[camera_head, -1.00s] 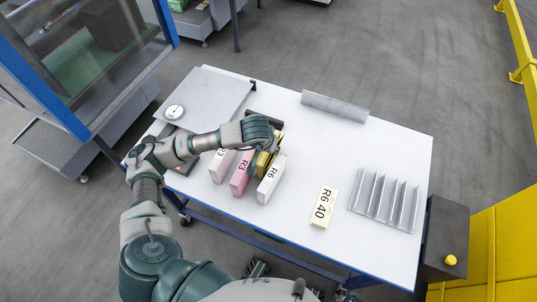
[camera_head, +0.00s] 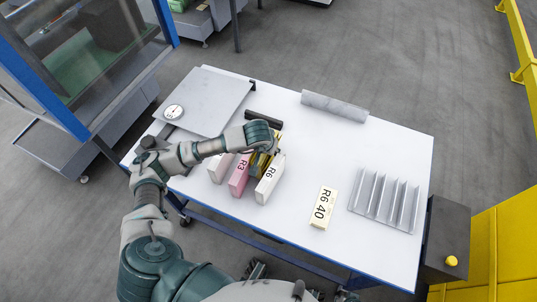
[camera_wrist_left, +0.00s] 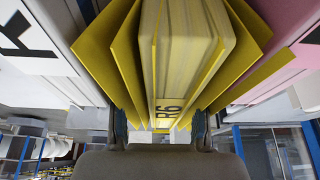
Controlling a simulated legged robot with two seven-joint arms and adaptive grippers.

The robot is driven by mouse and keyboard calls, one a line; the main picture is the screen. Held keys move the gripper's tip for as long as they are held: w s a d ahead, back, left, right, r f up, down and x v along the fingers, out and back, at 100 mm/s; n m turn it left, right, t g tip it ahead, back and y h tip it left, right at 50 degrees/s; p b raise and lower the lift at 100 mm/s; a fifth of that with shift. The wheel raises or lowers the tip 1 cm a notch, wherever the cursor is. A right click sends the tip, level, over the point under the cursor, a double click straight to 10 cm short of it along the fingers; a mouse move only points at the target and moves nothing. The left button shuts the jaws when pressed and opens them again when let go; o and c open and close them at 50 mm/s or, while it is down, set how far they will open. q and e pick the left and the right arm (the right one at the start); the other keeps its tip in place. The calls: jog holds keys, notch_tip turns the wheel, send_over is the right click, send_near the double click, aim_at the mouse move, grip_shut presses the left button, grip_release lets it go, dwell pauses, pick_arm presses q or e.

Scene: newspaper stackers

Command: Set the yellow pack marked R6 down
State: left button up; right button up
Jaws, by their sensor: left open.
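The yellow pack marked R6 (camera_wrist_left: 190,60) fills the middle of the left wrist view, with its label facing me between my fingers. In the head view only bits of the yellow pack (camera_head: 260,162) show beneath my left gripper (camera_head: 266,155), between the pink R3 pack and the white R6 pack. Yellow plates (camera_wrist_left: 108,50) flare out on both sides of it. My left gripper (camera_wrist_left: 160,132) is open, with one fingertip on each side of the pack's near end. I cannot tell whether the fingers touch it. Its underside is hidden.
A pink R3 pack (camera_head: 239,178) and a white R6 pack (camera_head: 270,181) stand close on either side; a paler pack (camera_head: 219,168) is further left.

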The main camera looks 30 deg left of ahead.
pick_arm(q)
jog(key=shift+f, duration=0.1)
jog(key=shift+a+f, duration=0.2)
jog(key=shift+a, duration=0.35)
jog(key=shift+d, duration=0.1)
jog(key=shift+d, duration=0.1)
jog(key=shift+d+r, duration=0.1)
jog(key=shift+d, duration=0.05)
jog(key=shift+c, duration=1.4)
grip_shut()
